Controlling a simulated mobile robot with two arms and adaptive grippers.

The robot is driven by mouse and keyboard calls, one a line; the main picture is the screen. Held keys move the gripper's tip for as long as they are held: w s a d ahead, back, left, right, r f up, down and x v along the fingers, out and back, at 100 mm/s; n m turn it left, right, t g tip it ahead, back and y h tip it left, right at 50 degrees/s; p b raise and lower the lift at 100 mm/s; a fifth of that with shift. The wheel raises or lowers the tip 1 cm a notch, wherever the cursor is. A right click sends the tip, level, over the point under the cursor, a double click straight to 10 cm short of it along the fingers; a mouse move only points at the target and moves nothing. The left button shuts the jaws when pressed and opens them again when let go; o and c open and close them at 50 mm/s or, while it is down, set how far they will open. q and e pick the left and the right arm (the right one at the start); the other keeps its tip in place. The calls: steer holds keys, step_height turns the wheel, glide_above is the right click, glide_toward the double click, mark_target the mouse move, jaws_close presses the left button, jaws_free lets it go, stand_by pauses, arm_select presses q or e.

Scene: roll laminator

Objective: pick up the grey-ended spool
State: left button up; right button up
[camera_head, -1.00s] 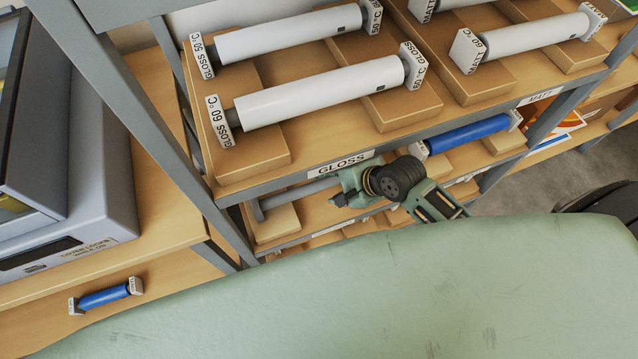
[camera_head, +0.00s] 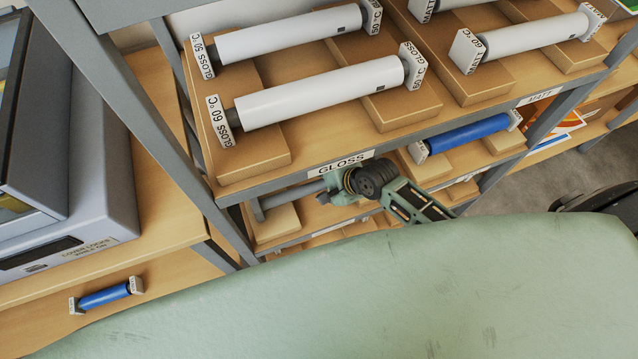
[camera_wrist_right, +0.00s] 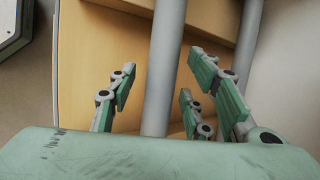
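The grey-ended spool (camera_head: 289,193) lies on a wooden cradle on the shelf below the GLOSS label. It shows as a bare grey bar with a grey end piece at its left; my right gripper hides its right part. My right gripper (camera_head: 326,195) is at the bar's right side in the head view. In the right wrist view, my right gripper (camera_wrist_right: 160,92) is open, with a grey bar (camera_wrist_right: 164,65) running between its separated fingers. I cannot tell whether any finger touches it. My left gripper is not in view.
White GLOSS rolls (camera_head: 318,92) lie on the shelf above, close over my right arm. A blue roll (camera_head: 468,134) lies to the right on the lower shelf. A grey shelf post (camera_head: 235,235) stands left of the spool. A small blue roll (camera_head: 104,297) lies at lower left.

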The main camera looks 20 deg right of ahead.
mark_target(317, 182)
jaws_close()
stand_by(0.4)
steer(key=shift+r, duration=0.9)
steer(key=shift+v, duration=0.9)
steer(key=s+d+b, duration=0.2)
steer(key=s+d, duration=0.8)
steer(key=s, duration=0.3)
steer(key=shift+s+r+b, duration=0.2)
steer(key=shift+b, duration=0.1)
